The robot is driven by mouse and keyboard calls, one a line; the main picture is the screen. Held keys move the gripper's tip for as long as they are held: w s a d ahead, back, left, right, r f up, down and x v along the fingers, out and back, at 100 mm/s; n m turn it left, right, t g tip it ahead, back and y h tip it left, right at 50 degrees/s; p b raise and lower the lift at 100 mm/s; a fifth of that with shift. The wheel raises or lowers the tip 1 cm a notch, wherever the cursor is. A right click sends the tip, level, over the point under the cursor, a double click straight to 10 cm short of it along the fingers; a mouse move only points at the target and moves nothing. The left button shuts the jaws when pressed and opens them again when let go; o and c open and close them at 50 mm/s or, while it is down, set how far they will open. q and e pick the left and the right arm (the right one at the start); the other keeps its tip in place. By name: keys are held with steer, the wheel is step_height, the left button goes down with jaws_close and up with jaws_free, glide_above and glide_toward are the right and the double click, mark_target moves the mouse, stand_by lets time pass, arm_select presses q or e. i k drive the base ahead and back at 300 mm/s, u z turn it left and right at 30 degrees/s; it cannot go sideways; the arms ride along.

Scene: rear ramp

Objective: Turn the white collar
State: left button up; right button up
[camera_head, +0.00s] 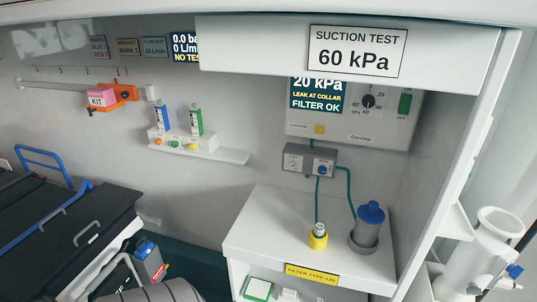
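The small pale, ringed piece (319,229) stands upright in a yellow holder (317,241) on the white cabinet top; it may be the white collar, but it is too small to be sure. Green tubes run down from a grey valve box (309,160) to this piece and to a grey canister (366,234) with a blue lid (371,212). The suction panel's screen (317,95) reads 20 kPa, LEAK AT COLLAR, FILTER OK. A sign (357,51) above reads SUCTION TEST 60 kPa. Neither gripper shows; white arm-like parts at the right edge seem to be mine.
The cabinet top (270,225) is clear left of the yellow holder. An overhead panel (250,45) and right side wall (455,130) frame this bay. A shelf (225,154) with two small gauges juts from the back wall. A dark stretcher (60,215) stands at left.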

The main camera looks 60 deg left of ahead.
mark_target(292, 166)
steer(key=z, duration=0.6)
steer(key=k, duration=0.15)
steer(key=u, duration=1.3)
